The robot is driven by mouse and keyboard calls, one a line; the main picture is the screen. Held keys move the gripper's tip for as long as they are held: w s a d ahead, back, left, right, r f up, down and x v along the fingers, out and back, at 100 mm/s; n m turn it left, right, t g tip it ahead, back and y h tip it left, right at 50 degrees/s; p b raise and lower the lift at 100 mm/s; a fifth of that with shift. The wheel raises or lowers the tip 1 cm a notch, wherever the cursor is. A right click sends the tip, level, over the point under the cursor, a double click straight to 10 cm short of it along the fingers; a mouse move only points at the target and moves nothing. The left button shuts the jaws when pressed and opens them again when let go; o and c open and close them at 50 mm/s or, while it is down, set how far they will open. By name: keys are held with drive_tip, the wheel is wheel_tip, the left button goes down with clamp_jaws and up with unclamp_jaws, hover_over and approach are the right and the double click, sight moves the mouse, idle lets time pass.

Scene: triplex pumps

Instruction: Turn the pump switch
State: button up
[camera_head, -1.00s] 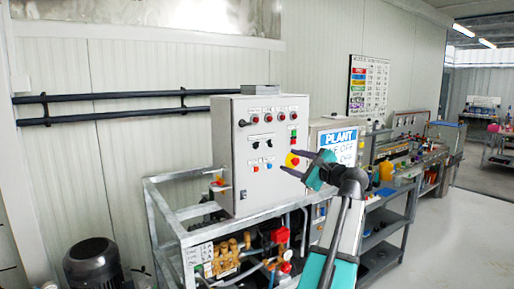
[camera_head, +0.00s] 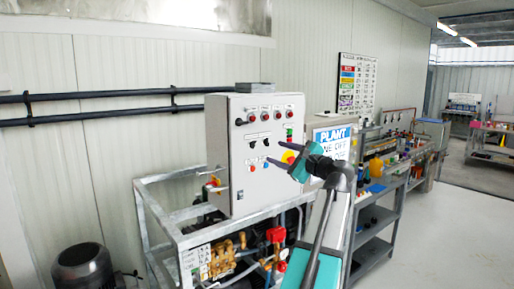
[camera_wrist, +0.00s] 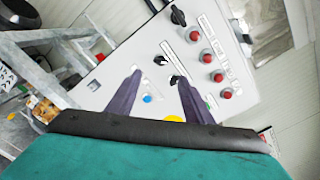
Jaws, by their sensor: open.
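The grey control panel (camera_head: 230,170) stands on a metal frame in the head view. Two black rotary switches (camera_head: 252,143) sit mid-panel below a row of red buttons or lamps (camera_head: 265,118); which is the pump switch I cannot read. My gripper (camera_head: 273,151) is open and empty, in front of the panel's right half, its fingers pointing at the switches. In the wrist view the fingers (camera_wrist: 160,77) spread apart, with one black switch (camera_wrist: 174,80) between the tips and another (camera_wrist: 160,60) just beyond. Contact cannot be told.
A blue button (camera_wrist: 147,98) and a yellow-based stop button (camera_wrist: 173,119) lie close to the fingers. Another black knob (camera_wrist: 178,16) sits near the panel corner. A PLANT sign (camera_head: 333,137) and workbench (camera_head: 375,215) stand right. The floor (camera_head: 450,240) there is clear.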

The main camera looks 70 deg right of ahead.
sight(255, 145)
drive_tip(key=p+x, duration=0.3)
drive_tip(key=x, duration=0.9)
drive_tip(key=shift+d+r, duration=0.1)
drive_tip(key=shift+w+d, duration=0.3)
drive_tip(key=shift+w, duration=0.15)
drive_tip(key=c, duration=0.9)
drive_tip(key=shift+a+f, duration=0.15)
drive_tip(key=shift+f, duration=0.1)
drive_tip(key=shift+c, duration=0.7)
drive_tip(key=shift+r, duration=0.1)
